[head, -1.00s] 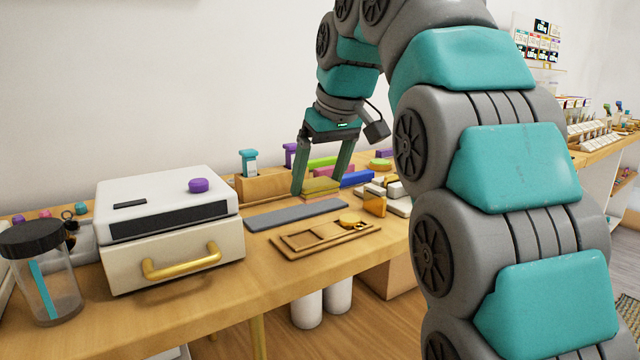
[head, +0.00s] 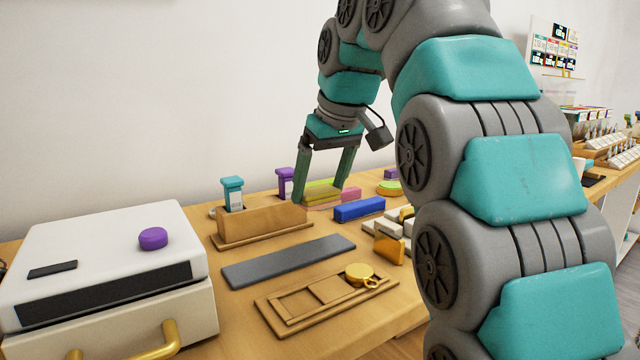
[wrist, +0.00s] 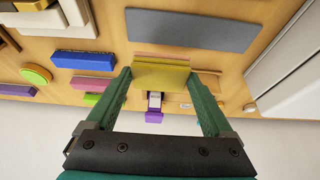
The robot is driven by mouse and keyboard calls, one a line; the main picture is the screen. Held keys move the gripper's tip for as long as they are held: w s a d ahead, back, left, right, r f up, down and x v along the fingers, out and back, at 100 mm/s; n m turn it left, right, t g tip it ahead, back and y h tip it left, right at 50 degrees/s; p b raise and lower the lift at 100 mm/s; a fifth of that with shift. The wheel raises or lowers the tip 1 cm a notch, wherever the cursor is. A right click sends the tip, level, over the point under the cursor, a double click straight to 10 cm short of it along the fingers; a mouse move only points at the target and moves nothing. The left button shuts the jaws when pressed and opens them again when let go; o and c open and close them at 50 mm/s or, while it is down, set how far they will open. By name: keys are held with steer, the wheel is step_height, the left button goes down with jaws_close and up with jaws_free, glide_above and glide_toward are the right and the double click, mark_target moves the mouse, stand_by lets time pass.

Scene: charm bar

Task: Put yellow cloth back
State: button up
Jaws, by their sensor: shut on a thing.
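The yellow cloth (wrist: 161,75) is a flat folded piece between my gripper's two fingers in the wrist view. In the head view it shows as a yellow strip (head: 321,191) low between the fingertips. My gripper (head: 320,194) points down over the back of the bench, its fingers shut on the cloth's sides. The gripper also shows in the wrist view (wrist: 160,78). I cannot tell whether the cloth touches what lies under it.
A grey mat (head: 288,261) and wooden tray (head: 270,316) lie in front. A white machine (head: 100,270) stands left.

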mark_target(323, 207)
steer(key=shift+f+b, duration=2.1)
steer(key=shift+f, duration=0.85)
steer(key=shift+f+b, duration=0.4)
steer(key=shift+f, duration=0.65)
stand_by(0.4)
steer(key=o, duration=1.3)
steer(key=shift+v, duration=0.8)
steer(key=p+v, duration=0.3)
steer(key=v, duration=0.3)
steer(key=shift+r, duration=0.1)
